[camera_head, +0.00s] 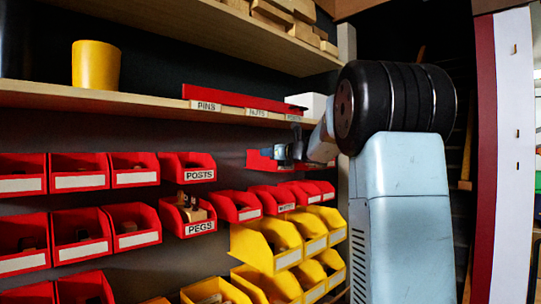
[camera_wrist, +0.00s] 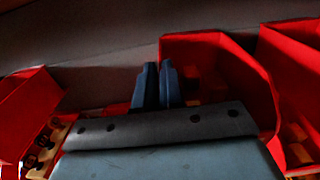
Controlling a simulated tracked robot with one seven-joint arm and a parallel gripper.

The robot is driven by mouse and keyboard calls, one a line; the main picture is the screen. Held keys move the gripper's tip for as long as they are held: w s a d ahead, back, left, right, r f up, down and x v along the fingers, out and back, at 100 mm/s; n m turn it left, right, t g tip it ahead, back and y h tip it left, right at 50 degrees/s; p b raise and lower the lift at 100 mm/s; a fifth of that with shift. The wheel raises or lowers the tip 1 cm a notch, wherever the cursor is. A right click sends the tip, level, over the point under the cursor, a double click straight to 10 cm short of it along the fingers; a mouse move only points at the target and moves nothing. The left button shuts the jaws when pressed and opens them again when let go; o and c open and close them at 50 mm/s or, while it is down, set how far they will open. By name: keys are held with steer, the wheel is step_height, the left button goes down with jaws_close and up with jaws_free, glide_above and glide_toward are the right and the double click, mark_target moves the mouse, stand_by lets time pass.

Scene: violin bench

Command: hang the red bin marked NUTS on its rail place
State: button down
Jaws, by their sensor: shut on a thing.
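A red bin (camera_head: 258,161) is at my gripper (camera_head: 297,146) in the head view, above the row of smaller-looking red bins and level with the bin marked POSTS. The gripper covers part of it, and I cannot read a NUTS mark on it. In the wrist view, the fingers of my gripper (camera_wrist: 157,85) are close together at the left wall of a red bin (camera_wrist: 228,70), shut on it. The exact grip is dark. A red rail strip (camera_head: 240,99) on the shelf edge carries labels PINS, a middle one that seems to read NUTS, and a third partly blurred one.
The bin marked POSTS (camera_head: 187,167) and the bin marked PEGS (camera_head: 187,215) hang to the left. Yellow bins (camera_head: 265,247) hang below. A wooden shelf (camera_head: 130,98) runs above, with a yellow cup (camera_head: 96,66) and a white box (camera_head: 309,103) on it.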

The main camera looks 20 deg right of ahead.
steer(key=shift+r, duration=0.7)
stand_by(1.1)
steer(key=shift+v, duration=1.6)
stand_by(1.7)
steer(key=v, duration=1.6)
steer(key=shift+s, duration=0.35)
stand_by(1.6)
